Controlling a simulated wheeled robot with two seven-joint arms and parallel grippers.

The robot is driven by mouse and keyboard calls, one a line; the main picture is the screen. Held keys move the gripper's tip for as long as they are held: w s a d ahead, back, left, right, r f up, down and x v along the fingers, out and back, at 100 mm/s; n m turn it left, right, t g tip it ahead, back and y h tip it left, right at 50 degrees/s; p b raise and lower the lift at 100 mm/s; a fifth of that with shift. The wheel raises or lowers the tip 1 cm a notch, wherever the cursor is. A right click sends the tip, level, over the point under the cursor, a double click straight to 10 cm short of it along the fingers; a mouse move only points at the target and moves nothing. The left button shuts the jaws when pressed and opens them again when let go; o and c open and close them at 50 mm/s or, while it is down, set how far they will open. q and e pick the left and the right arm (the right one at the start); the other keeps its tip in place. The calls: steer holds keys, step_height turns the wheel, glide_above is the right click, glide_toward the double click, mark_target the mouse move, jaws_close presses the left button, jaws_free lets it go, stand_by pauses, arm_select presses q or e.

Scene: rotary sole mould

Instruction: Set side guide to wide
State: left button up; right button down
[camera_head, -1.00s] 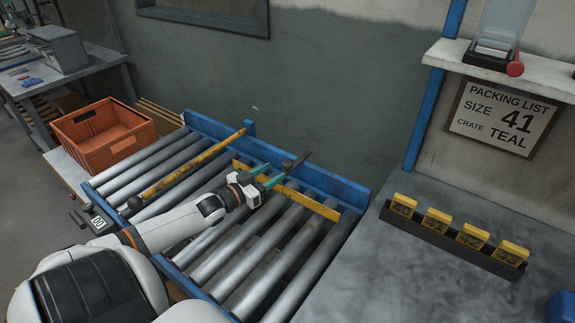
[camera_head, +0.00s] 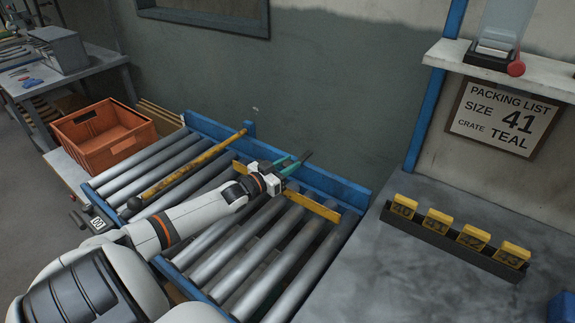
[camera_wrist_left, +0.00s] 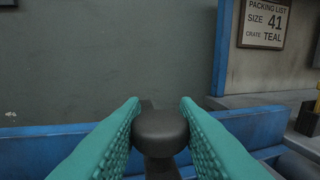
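The side guide appears to be the yellow bar (camera_head: 317,206) lying across the rollers, with a dark handle (camera_head: 307,156) at its back by the blue rail. In the left wrist view a dark rounded knob (camera_wrist_left: 161,131) on a stem sits between the teal fingers. My left gripper (camera_head: 291,165) is over the back part of the conveyor, its two fingers on either side of the knob (camera_wrist_left: 161,110). The fingers are apart, and the knob nearly fills the space between them. I cannot tell whether they press on it. My right gripper is not in view.
A second yellow bar (camera_head: 190,167) lies across the rollers further left. An orange crate (camera_head: 103,135) stands beyond the conveyor's left end. A rack of numbered yellow blocks (camera_head: 450,245) stands on the grey table at right. The packing list (camera_head: 505,118) reads size 41, crate teal.

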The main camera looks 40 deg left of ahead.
mark_target(303, 161)
arm_select(q)
jaws_close()
steer(key=shift+w+b, duration=0.4)
steer(key=shift+b, duration=0.1)
steer(key=w+b, duration=0.1)
steer(key=w, duration=0.1)
steer(key=w+b, duration=0.1)
steer(key=b, duration=0.1)
steer(key=w+b, duration=0.1)
steer(key=w, duration=0.1)
steer(key=shift+w+a+f, duration=0.15)
steer(key=shift+w+a, duration=0.15)
steer(key=shift+w+a+b, duration=0.1)
steer(key=shift+w+b, duration=0.4)
steer(key=shift+r, duration=0.35)
steer(key=shift+o, duration=1.8)
jaws_free()
steer(key=shift+o, duration=1)
steer(key=shift+w+f, duration=0.15)
steer(key=shift+w, duration=0.1)
